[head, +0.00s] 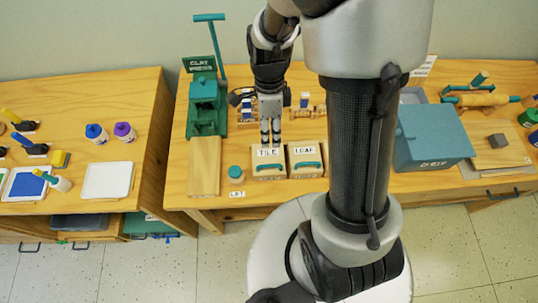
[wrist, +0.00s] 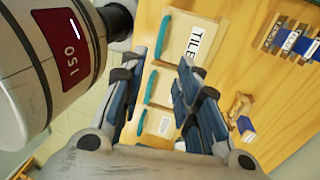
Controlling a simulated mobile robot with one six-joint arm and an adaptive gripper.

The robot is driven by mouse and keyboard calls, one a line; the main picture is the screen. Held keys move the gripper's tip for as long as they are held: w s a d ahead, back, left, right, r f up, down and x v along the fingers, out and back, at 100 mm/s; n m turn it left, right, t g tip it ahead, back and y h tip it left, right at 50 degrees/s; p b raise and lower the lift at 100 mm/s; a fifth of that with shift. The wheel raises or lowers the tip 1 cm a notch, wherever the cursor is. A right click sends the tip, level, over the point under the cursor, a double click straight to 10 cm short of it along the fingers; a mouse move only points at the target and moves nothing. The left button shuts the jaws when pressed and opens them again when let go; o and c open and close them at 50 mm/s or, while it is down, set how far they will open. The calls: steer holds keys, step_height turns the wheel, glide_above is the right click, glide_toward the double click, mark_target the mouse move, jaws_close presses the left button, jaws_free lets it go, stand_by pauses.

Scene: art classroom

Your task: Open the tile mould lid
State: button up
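The tile mould (head: 268,172) is a pale wooden box at the bench's front edge, with a white TILE label and a teal handle (head: 267,166). Its lid looks shut. In the wrist view the TILE label (wrist: 199,40) and the teal handle (wrist: 164,38) show near the top. My gripper (head: 271,143) points down at the back edge of the tile mould in the head view. In the wrist view its fingers (wrist: 163,60) are spread with nothing between them. The handle looks apart from the fingers. I cannot tell the exact height above the lid.
The leaf mould (head: 306,171) stands close on the right. The wrist view shows a further handled mould (wrist: 140,120). A green clay press (head: 205,105), a teal-lidded jar (head: 236,174) and a grey-teal bin (head: 432,140) are nearby.

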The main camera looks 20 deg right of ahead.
mark_target(270, 165)
steer(key=f+b, duration=0.1)
steer(key=f, duration=0.3)
steer(key=s+f+b, duration=0.1)
steer(key=f, duration=0.3)
steer(key=s+f+b, duration=0.1)
steer(key=f, duration=0.3)
steer(key=shift+s+a+f+b, duration=0.1)
steer(key=shift+s+a+b, duration=0.05)
steer(key=shift+a+b, duration=0.2)
steer(key=shift+c, duration=0.6)
jaws_close()
